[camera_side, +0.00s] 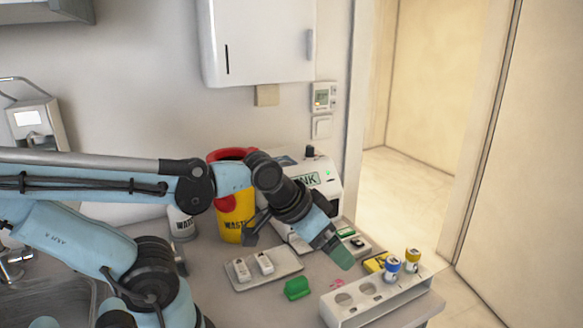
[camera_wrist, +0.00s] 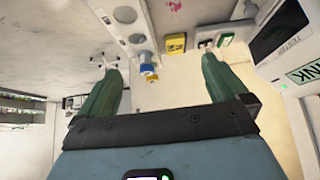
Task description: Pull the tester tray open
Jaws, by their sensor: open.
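The tester is a white machine marked with letters ending in "NK" (camera_side: 328,184), at the back of the counter behind my gripper in the side view. Its labelled face also shows at the right edge of the wrist view (camera_wrist: 300,76). A low pale part with a green patch (camera_side: 358,243) lies at its front; my gripper partly covers this area, and I cannot tell whether it is the tray or how far out it is. My gripper (camera_side: 341,257) points down over the counter in front of the tester. Its green fingers (camera_wrist: 162,66) are apart with nothing held between them.
A white rack (camera_side: 350,315) holds blue- and yellow-marked vials at front right. A yellow item (camera_side: 376,262) lies behind it. A green block (camera_side: 297,288) and a tray (camera_side: 268,281) with two white cassettes lie to the left. A yellow waste bin (camera_side: 236,222) stands behind.

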